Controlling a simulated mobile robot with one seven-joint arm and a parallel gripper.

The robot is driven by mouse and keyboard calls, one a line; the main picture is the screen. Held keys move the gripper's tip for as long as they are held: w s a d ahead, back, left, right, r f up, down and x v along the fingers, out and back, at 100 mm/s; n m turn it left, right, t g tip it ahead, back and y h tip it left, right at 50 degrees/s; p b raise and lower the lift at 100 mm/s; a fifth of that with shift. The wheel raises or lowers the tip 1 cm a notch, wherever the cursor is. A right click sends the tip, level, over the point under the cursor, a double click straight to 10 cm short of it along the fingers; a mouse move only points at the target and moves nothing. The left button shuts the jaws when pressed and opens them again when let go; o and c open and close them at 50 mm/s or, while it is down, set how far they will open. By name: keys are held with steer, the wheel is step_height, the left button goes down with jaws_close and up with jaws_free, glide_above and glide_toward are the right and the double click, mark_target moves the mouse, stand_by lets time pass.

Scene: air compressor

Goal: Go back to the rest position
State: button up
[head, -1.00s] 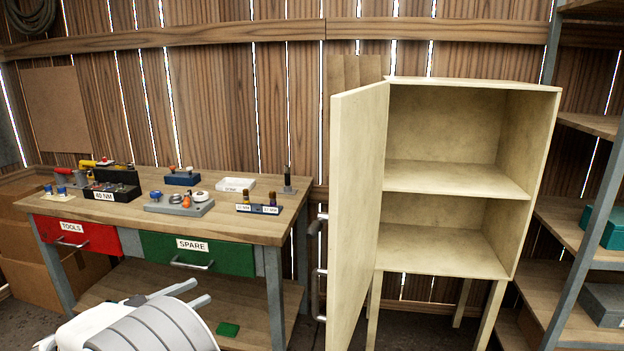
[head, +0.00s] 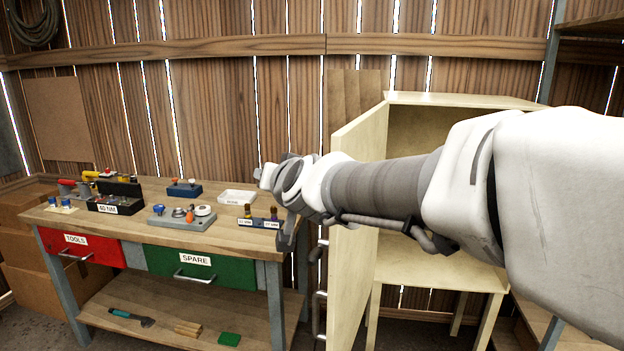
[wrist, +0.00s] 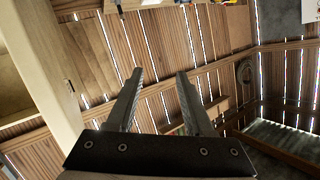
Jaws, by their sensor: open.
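My gripper (head: 280,202) is at the end of my arm, which reaches in from the right across the cabinet in the head view. It is in the air in front of the right end of the workbench (head: 150,229). In the wrist view my gripper (wrist: 158,95) has its two fingers apart with nothing between them. The picture is rolled, with the plank wall behind the fingers. My arm hides much of the pale wooden cabinet (head: 460,100), whose door (head: 352,240) stands open.
On the bench are a 40 NM box (head: 115,205), a grey fixture tray (head: 183,220), a white tray (head: 237,197) and a small labelled holder (head: 262,223). Red (head: 80,247) and green drawers (head: 200,267) are shut. The lower shelf holds a green block (head: 229,339). Metal shelving stands far right.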

steer(key=s+d+f+g+h+p, duration=0.1)
steer(key=s+d+f+g, duration=0.3)
steer(key=s+d, duration=0.6)
steer(key=s+d+f+g+h+p, duration=0.2)
steer(key=s+d+f+g+h, duration=0.2)
steer(key=s, duration=1.3)
steer(key=d+f, duration=0.3)
steer(key=d, duration=0.3)
steer(key=shift+s+d+f, duration=0.15)
steer(key=shift+s+d, duration=0.2)
